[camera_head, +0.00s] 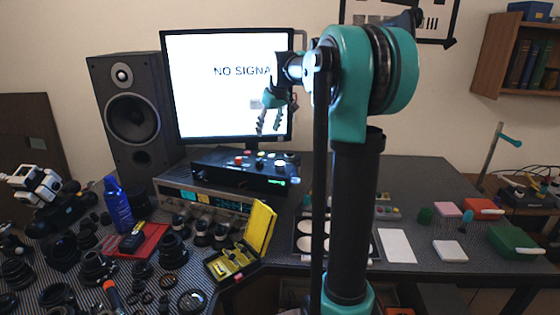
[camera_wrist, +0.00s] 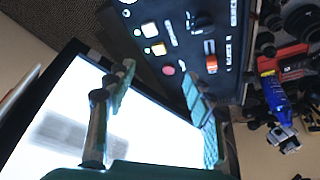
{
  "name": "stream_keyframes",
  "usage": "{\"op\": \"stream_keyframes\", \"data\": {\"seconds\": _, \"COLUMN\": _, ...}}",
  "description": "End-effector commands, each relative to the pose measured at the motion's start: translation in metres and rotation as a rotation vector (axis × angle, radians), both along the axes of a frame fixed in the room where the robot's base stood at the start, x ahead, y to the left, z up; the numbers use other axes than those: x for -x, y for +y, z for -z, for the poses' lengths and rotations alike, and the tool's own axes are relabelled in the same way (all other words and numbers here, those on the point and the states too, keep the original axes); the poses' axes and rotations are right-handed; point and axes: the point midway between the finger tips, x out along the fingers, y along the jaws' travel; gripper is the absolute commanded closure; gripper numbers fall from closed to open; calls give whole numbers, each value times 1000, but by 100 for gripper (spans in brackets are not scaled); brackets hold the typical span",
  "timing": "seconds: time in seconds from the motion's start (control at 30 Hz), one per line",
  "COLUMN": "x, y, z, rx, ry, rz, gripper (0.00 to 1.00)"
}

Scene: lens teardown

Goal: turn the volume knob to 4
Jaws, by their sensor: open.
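A black control box (camera_head: 235,176) stands on a grey device below the monitor. Its top panel also shows in the wrist view (camera_wrist: 182,85), with small lit buttons, a red round button (camera_wrist: 168,70), an orange-red control (camera_wrist: 210,62) and a dark round knob (camera_wrist: 203,22). I cannot read the labels, so I cannot tell which control is the volume knob or its setting. My gripper (camera_head: 269,120) is in front of the monitor, above the box. In the wrist view my gripper (camera_wrist: 158,88) is open with nothing between its fingers.
The monitor (camera_head: 205,105) reads "NO SIGNAL" and stands close behind my gripper. A tall speaker (camera_head: 135,115) is to its left. A grey device (camera_head: 215,200) lies under the box. A blue bottle (camera_head: 117,205), several lens parts and an open yellow case (camera_head: 259,228) crowd the front left.

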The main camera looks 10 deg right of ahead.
Motion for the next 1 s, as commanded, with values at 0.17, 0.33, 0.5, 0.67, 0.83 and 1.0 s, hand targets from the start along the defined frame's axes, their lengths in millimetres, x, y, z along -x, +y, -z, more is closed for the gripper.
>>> {"op": "stream_keyframes", "data": {"seconds": 0.17, "x": 35, "y": -12, "z": -35, "rx": 181, "ry": 133, "rz": -400, "gripper": 47}}
{"op": "stream_keyframes", "data": {"seconds": 0.33, "x": 63, "y": -22, "z": -63, "rx": 266, "ry": 234, "rz": -686, "gripper": 47}}
{"op": "stream_keyframes", "data": {"seconds": 0.5, "x": 76, "y": -26, "z": -75, "rx": 291, "ry": 278, "rz": -811, "gripper": 47}}
{"op": "stream_keyframes", "data": {"seconds": 0.67, "x": 78, "y": -27, "z": -65, "rx": 293, "ry": 283, "rz": -825, "gripper": 47}}
{"op": "stream_keyframes", "data": {"seconds": 0.83, "x": 77, "y": -27, "z": -36, "rx": 292, "ry": 281, "rz": -823, "gripper": 47}}
{"op": "stream_keyframes", "data": {"seconds": 1.0, "x": 77, "y": -27, "z": -2, "rx": 292, "ry": 281, "rz": -822, "gripper": 47}}
